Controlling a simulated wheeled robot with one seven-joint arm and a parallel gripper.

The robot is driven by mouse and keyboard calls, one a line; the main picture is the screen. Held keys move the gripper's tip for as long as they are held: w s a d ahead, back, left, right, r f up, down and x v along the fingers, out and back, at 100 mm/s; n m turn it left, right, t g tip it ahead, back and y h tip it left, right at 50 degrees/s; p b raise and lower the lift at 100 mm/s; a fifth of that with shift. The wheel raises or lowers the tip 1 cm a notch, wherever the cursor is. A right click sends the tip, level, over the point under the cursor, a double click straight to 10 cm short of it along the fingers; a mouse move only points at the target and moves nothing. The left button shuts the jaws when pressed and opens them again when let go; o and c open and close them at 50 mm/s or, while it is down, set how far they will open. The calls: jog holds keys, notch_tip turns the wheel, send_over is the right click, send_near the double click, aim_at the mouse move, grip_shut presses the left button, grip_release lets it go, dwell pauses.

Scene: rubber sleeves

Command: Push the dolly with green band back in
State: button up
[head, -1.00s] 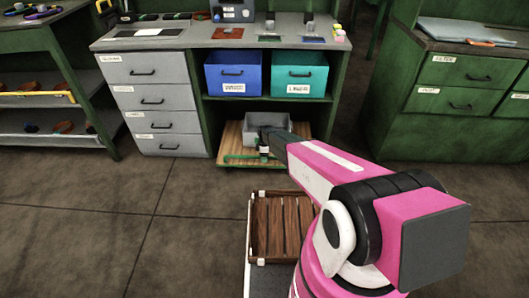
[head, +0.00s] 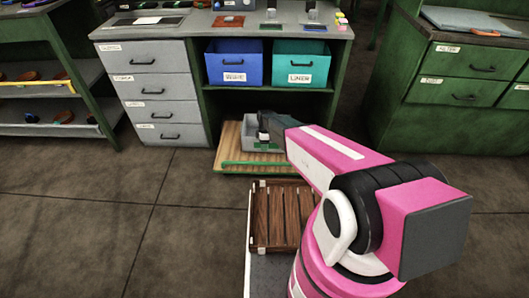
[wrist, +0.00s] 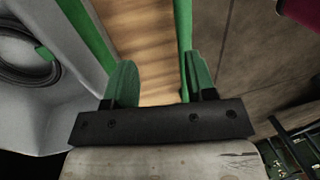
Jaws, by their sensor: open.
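The wooden dolly (head: 229,151) sticks out from under the bench. Its green band (head: 250,163) runs along the front edge, and a grey bin (head: 250,131) stands on it. My gripper (head: 264,145) is low over the dolly, in front of the bin and partly hiding it. In the wrist view my gripper (wrist: 162,82) has its green fingers spread, with bare boards (wrist: 148,45) between them. The green band (wrist: 185,35) runs down close beside the right finger. The grey bin (wrist: 55,105), with a dark coil inside, is at left. Finger contact cannot be told.
A slatted wooden crate (head: 284,218) is in front of the dolly. A grey drawer unit (head: 150,90) is left of the bay. Blue (head: 233,65) and teal (head: 301,65) bins sit on the shelf above. Open floor (head: 90,225) lies to the left.

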jog(key=f, duration=0.2)
jog(key=s+f, duration=0.1)
jog(key=f, duration=0.2)
jog(key=s+f, duration=0.1)
jog(key=f, duration=0.2)
jog(key=shift+s+f, duration=0.2)
jog(key=shift+f, duration=0.25)
jog(key=shift+s+r, duration=0.15)
jog(key=shift+r, duration=0.1)
notch_tip(320, 180, up, 13)
jog(key=w, duration=0.2)
dwell(1.3)
jog(key=shift+a+f, duration=0.1)
dwell(0.4)
